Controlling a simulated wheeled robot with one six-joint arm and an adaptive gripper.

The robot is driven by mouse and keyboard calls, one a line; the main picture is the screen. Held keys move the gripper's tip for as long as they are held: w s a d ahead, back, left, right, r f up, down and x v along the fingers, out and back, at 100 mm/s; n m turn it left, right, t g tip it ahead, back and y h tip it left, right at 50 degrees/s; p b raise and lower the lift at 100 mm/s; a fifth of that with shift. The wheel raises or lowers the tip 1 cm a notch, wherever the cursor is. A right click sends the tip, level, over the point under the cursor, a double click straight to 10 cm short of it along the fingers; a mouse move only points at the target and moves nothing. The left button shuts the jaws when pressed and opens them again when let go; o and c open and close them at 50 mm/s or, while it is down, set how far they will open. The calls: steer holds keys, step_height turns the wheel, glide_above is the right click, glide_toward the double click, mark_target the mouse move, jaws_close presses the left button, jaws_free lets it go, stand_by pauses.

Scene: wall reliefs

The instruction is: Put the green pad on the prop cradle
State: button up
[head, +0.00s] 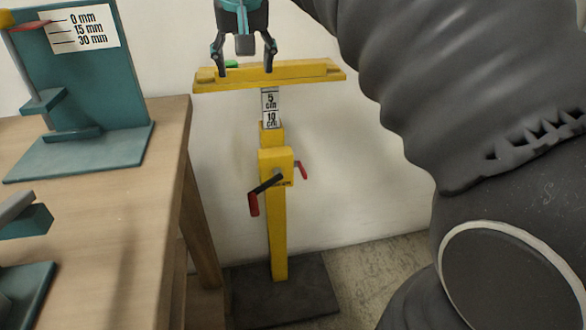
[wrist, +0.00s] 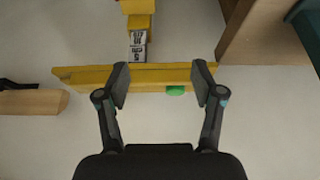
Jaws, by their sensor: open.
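The yellow prop cradle (head: 305,73) is a long crossbar on top of a yellow post; it also shows in the wrist view (wrist: 85,76). The small green pad (head: 231,64) shows at the bar's upper far edge, left of its middle, partly hidden in the head view. In the wrist view the pad (wrist: 176,90) sits at the bar's lower edge, nearer the right finger. I cannot tell whether it rests fully on the bar. My gripper (head: 245,70) is open over the cradle, its fingertips spread along the bar and apart from the pad.
A wooden table (head: 100,215) stands at left, holding a teal stand (head: 95,85) with a 0, 15 and 30 mm scale. The post has a crank (head: 265,187) with red grips and a dark base plate (head: 285,290). A pale wall is behind.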

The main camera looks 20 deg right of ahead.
steer(key=s+f+n, duration=0.1)
steer(key=s+f, duration=0.8)
steer(key=f, duration=0.3)
steer(key=s+f+n+y, duration=0.1)
steer(key=s+f, duration=0.9)
steer(key=f, duration=0.2)
steer(key=shift+s+d+t, duration=0.2)
steer(key=shift+d+t, duration=0.05)
steer(key=shift+t, duration=0.15)
